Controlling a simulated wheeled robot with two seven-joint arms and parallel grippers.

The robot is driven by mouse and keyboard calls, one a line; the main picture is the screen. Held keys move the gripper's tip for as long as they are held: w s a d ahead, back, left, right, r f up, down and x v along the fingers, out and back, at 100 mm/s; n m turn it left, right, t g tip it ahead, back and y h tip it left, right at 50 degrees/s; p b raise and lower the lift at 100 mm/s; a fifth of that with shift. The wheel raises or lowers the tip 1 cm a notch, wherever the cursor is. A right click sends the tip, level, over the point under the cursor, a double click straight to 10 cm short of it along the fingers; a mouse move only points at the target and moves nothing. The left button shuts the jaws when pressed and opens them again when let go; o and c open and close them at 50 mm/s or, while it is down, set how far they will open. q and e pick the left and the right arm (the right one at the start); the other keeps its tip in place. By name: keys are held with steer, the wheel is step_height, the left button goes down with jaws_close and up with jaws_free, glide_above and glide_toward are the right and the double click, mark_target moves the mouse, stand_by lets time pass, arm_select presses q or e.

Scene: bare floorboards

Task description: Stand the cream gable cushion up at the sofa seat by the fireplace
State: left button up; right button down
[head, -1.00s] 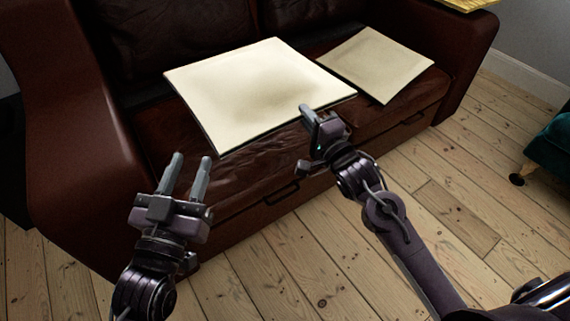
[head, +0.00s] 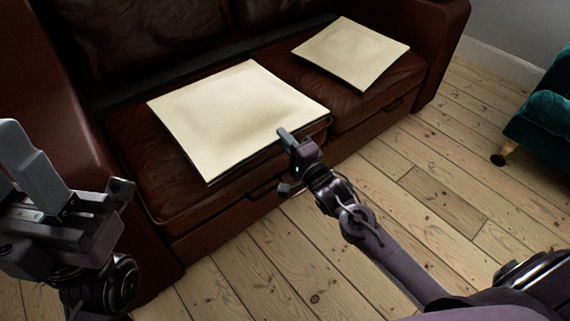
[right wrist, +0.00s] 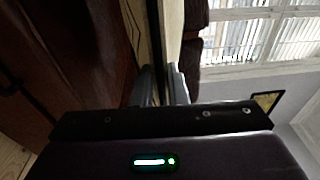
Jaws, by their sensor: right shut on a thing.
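Two flat, square cream cushions show in the head view on a dark brown leather sofa (head: 215,205). The nearer, larger-looking cushion (head: 235,110) lies roughly flat over the left seat. The other cushion (head: 350,52) lies flat on the right seat. I cannot tell from their shape which is the gable one. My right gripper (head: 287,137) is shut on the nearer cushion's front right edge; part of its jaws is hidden. The right wrist view shows its fingers (right wrist: 162,85) around a thin pale edge. My left gripper (head: 22,165) is open and empty at the lower left, clear of the cushions.
The sofa's left arm (head: 60,120) rises near my left gripper. The right sofa arm (head: 435,45) stands beyond the far cushion. A green velvet seat (head: 545,115) is at the right edge. Bare floorboards (head: 430,200) lie open in front. No fireplace is visible.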

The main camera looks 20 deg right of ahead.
step_height(320, 180, down, 8)
steer(key=b, duration=0.2)
steer(key=shift+r, duration=0.25)
steer(key=c, duration=1.4)
jaws_free()
steer(key=shift+f, duration=0.1)
steer(key=shift+c, duration=0.2)
